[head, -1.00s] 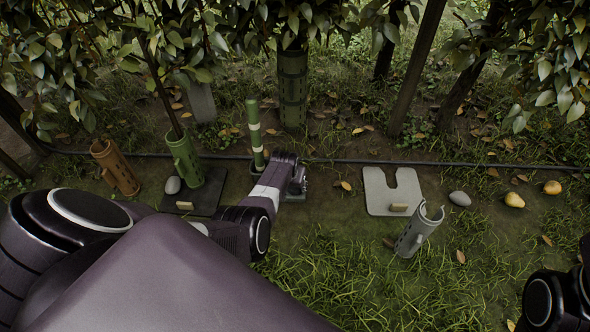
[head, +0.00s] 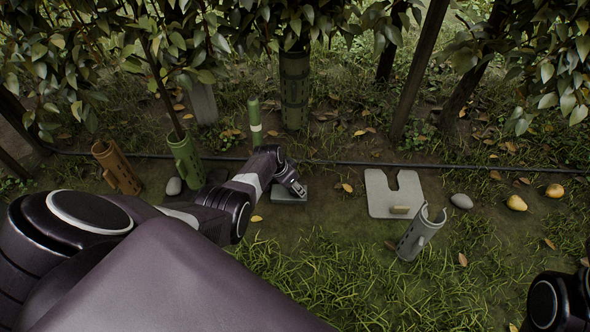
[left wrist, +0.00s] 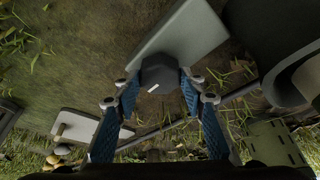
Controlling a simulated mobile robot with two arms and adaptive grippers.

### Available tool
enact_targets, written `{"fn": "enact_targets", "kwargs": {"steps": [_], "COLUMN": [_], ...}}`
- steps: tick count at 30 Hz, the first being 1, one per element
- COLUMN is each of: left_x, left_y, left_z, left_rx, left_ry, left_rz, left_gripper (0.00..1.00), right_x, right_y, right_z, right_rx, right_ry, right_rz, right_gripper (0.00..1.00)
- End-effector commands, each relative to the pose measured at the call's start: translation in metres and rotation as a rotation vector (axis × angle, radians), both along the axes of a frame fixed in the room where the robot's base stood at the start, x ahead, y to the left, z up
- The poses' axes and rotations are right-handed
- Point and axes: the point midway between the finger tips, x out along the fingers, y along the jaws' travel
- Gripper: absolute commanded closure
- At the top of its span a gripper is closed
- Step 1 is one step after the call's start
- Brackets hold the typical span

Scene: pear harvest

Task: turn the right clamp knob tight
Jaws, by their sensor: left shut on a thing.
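In the left wrist view a dark faceted knob (left wrist: 158,72) with a white mark sits at the end of a grey block (left wrist: 185,35). My left gripper (left wrist: 160,86) has its blue-padded fingers on either side of the knob and is shut on it. In the head view my left gripper (head: 298,188) is low over a small grey-green plate (head: 291,196); the knob is hidden there. A green post with a pale band (head: 256,125) stands behind my left arm. My right gripper is out of view; only part of my right arm shows at the lower right.
A notched grey plate (head: 379,200) and a split grey sleeve (head: 420,236) are to the right, with a stone (head: 461,201) and yellow pears (head: 516,203). A green sleeve (head: 186,160) surrounds a trunk at left, near a brown tube (head: 117,167). A dark hose (head: 345,162) crosses behind.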

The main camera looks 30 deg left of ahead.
Motion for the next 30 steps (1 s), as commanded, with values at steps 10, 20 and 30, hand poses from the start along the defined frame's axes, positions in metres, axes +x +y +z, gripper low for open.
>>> {"fn": "enact_targets", "kwargs": {"steps": [10,20,30], "left_x": [-0.0004,-0.0002,-0.0013], "left_y": [0.0013,0.0005,0.0020], "left_z": [-0.0003,-0.0001,0.0055], "left_rx": [0.005,0.002,0.003], "left_ry": [0.001,0.000,-0.002], "left_rz": [-0.007,-0.005,-0.003], "left_gripper": [0.86,0.44,0.44], "right_x": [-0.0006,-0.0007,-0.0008], "right_y": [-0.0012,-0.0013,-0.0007], "right_z": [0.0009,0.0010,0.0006], "right_rx": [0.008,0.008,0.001], "right_ry": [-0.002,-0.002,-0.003], "right_rz": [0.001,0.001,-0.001], "right_gripper": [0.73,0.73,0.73]}}
